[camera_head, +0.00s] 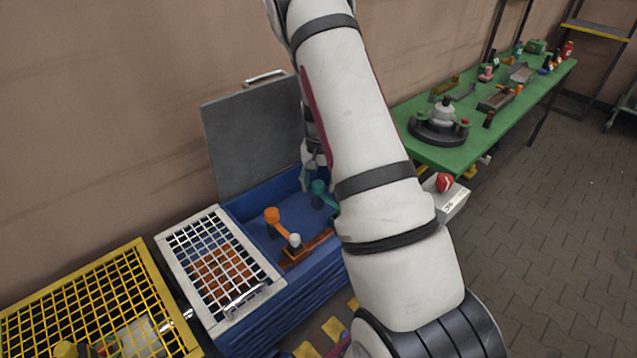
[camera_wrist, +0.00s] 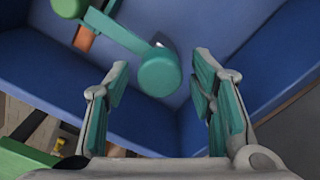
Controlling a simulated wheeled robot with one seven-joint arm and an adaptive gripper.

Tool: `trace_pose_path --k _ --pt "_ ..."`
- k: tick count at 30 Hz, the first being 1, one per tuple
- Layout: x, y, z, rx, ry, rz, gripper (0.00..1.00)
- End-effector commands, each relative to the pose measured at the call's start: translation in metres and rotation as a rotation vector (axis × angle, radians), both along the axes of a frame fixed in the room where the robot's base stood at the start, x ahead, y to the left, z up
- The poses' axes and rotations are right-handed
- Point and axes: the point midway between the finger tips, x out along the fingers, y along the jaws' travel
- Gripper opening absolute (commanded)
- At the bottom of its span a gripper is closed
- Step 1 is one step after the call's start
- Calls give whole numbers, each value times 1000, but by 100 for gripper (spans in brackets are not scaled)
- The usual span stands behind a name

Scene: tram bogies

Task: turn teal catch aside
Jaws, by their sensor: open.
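The teal catch (camera_wrist: 122,36) is a bar with a round knob (camera_wrist: 160,74) at one end and a round teal head at the other, cut by the top edge of the wrist view. In the head view the teal catch (camera_head: 321,190) stands in the blue box, partly behind my arm. My gripper (camera_wrist: 160,84) is open, with teal-padded fingers on either side of the knob in the picture. I cannot tell whether either finger touches it. In the head view my gripper (camera_head: 313,160) is over the box, mostly hidden by my arm.
The blue box (camera_head: 298,305) has a raised grey lid (camera_head: 252,135) behind and an orange catch (camera_head: 276,222) inside. A white mesh cover (camera_head: 172,240) and a yellow grid (camera_head: 75,288) lie left. A red button box (camera_head: 446,183) and a green table (camera_head: 443,158) are right.

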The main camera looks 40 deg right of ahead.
Motion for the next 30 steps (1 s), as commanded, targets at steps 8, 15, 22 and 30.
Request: trace_pose_path --k 8,15,22,30 --pt "0 0 0 0 0 0 9" --pt "0 0 0 0 0 -2 0" --pt "1 0 0 0 0 -50 0" --pt "1 0 -1 0 0 -225 0"
